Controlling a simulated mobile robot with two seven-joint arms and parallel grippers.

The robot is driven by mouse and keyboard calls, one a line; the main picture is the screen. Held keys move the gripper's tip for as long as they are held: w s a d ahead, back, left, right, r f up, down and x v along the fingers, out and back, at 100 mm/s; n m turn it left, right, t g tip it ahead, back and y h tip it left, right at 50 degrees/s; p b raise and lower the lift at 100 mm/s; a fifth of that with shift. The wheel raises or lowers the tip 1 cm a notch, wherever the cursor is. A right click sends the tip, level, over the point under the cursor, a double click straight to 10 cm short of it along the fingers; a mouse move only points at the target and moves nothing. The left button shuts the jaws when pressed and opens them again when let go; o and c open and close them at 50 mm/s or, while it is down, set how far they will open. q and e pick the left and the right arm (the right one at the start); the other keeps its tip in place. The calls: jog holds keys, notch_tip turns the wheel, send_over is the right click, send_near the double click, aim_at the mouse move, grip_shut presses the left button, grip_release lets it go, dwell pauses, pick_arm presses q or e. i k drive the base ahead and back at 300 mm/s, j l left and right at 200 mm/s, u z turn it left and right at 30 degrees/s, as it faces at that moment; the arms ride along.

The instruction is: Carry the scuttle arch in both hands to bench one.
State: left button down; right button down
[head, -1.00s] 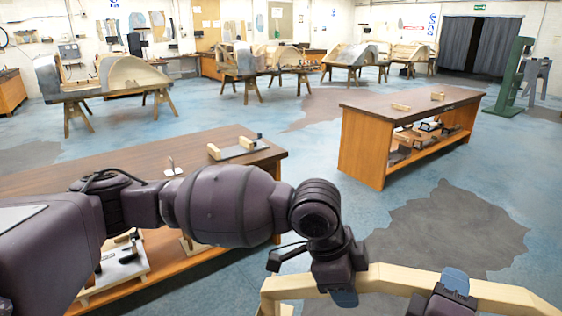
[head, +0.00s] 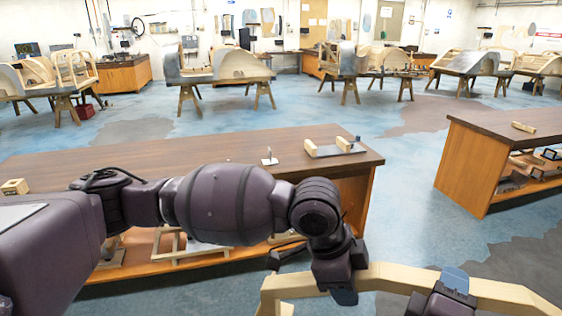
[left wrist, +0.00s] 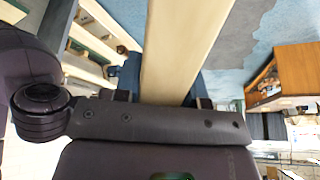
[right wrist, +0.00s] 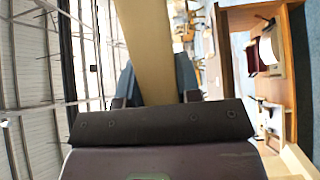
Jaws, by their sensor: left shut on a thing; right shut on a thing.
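The scuttle arch (head: 395,278), a pale wooden bow, is at the bottom right of the head view, its lower parts cut off by the picture edge. My left gripper (head: 343,288) is shut on its left part. My right gripper (head: 453,284) is shut on it further right. The arch runs between the blue fingers in the left wrist view (left wrist: 185,45) and the right wrist view (right wrist: 147,45). A brown-topped bench (head: 215,158) stands ahead, beyond my left arm. Another bench (head: 470,165) stands at right. No label tells which is bench one.
The near bench bears a wooden-ended fixture (head: 335,150), a small upright piece (head: 269,157) and a wooden block (head: 15,187); its middle top is largely clear. Blue floor (head: 410,190) lies open between the benches. Car bodyframes on trestles (head: 225,70) stand behind.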

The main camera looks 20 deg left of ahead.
aim_at(160, 172)
jog(key=u, duration=0.7)
jog(key=i+j+u, duration=0.15)
jog(key=u, duration=0.2)
jog(key=i+j, duration=0.3)
jog(key=i, duration=0.2)
jog(key=i+j, duration=0.25)
jog(key=i, duration=0.2)
jog(key=i+j, duration=0.3)
jog(key=i, duration=0.2)
jog(key=i+j, duration=0.25)
jog(key=i, duration=0.2)
jog(key=i+j, duration=0.3)
jog(key=i, duration=0.2)
jog(key=i+j, duration=0.25)
jog(key=i, duration=0.25)
